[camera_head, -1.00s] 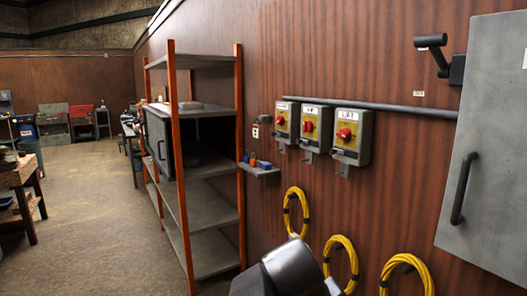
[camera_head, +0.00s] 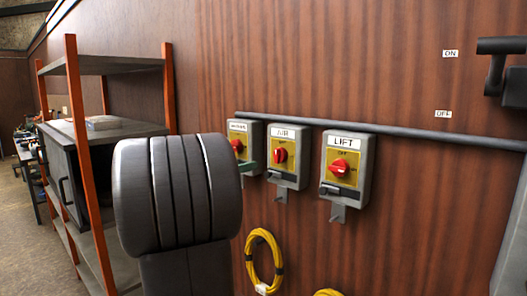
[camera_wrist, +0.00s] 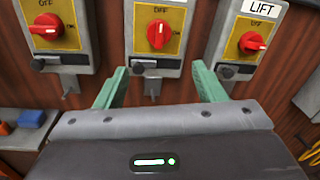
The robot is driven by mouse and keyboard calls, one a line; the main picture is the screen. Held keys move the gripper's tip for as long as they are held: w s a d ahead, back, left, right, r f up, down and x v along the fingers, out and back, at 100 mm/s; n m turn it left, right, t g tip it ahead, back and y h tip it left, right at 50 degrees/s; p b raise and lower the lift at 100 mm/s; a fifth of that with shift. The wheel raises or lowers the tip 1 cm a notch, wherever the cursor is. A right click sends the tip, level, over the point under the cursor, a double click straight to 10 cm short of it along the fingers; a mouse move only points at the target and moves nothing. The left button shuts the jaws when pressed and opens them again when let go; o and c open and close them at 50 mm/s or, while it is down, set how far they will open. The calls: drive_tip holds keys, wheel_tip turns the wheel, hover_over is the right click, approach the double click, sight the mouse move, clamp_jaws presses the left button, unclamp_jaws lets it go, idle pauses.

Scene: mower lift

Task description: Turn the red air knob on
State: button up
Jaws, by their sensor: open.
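Three grey switch boxes with yellow plates and red knobs are mounted on the wall. The middle one is labelled AIR; its red air knob (camera_head: 280,155) stands upright toward the top of its plate. It also shows in the wrist view (camera_wrist: 158,34). My gripper (camera_wrist: 160,84) is open and empty, its green fingers spread low to the left and right of the AIR box, in front of it and apart from the knob. In the head view my dark arm hides most of the gripper; only a green finger shows.
The LIFT knob (camera_head: 342,168) to the right and the knob of the left box (camera_head: 237,146) lie about sideways. Yellow coils (camera_head: 263,260) hang below. An orange-framed shelf (camera_head: 72,120) stands left.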

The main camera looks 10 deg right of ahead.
sight(275, 155)
drive_tip(key=p+x, duration=0.1)
drive_tip(key=x, duration=0.3)
drive_tip(key=p+x, duration=0.1)
drive_tip(key=x, duration=0.4)
drive_tip(key=p+x, duration=0.1)
drive_tip(key=x, duration=0.3)
drive_tip(key=shift+w+d+r, duration=0.25)
drive_tip(key=shift+w+r, duration=0.1)
drive_tip(key=c, duration=1)
